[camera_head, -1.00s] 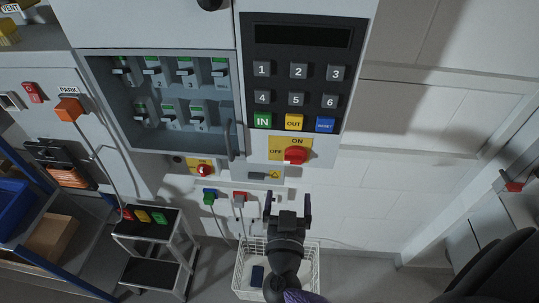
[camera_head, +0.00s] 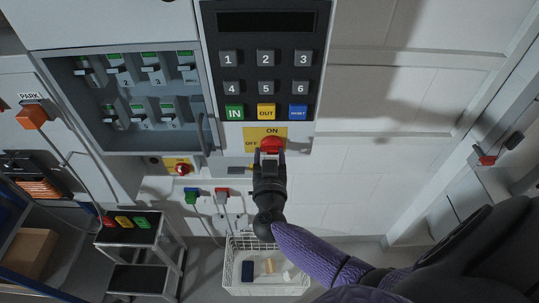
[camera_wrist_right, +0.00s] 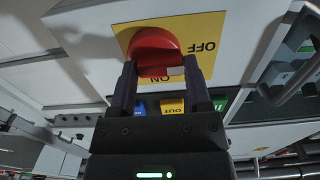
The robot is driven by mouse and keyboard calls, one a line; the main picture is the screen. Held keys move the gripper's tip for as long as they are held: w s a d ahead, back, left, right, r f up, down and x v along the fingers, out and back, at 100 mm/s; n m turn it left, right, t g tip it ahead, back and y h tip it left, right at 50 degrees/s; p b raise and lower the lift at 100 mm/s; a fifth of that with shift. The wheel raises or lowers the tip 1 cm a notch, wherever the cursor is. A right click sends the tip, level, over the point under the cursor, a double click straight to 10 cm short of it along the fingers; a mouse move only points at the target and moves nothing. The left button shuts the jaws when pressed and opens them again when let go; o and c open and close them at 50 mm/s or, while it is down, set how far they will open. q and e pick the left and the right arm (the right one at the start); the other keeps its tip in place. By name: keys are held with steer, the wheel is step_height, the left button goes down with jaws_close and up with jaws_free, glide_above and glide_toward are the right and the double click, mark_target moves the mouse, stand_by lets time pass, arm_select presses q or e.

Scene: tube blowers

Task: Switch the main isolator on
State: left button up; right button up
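The main isolator is a red rotary knob (camera_head: 271,144) on a yellow plate (camera_head: 250,133) below the keypad. ON is printed above the knob and OFF to its left. In the wrist view the knob (camera_wrist_right: 153,47) sits between my right fingers, with OFF and ON showing upside down. My right gripper (camera_head: 269,157) has its fingertips on either side of the knob's handle and looks shut on it. A small pale patch shows at the handle's edge. I cannot tell which word the handle points to. My left gripper is not in view.
The keypad (camera_head: 265,72) is just above. An open grey breaker cabinet (camera_head: 60,95) with a handle is to the left. A smaller red rotary switch (camera_head: 182,169) is lower left. A white basket (camera_head: 232,272) stands below.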

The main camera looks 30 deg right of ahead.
steer(key=c, duration=0.7)
steer(key=shift+c, duration=0.2)
steer(key=shift+m, duration=0.3)
steer(key=m+p, duration=0.1)
steer(key=m, duration=0.1)
steer(key=shift+r+m, duration=0.1)
steer(key=shift+m, duration=0.3)
steer(key=m, duration=0.4)
steer(key=shift+m, duration=0.3)
steer(key=m, duration=0.4)
steer(key=shift+s+d+r+m, duration=0.1)
steer(key=shift+m, duration=0.2)
steer(key=m+b, duration=0.1)
steer(key=m, duration=0.4)
steer(key=shift+s+d, duration=0.1)
steer(key=shift+d, duration=0.05)
steer(key=shift+m, duration=0.3)
steer(key=o, duration=1.3)
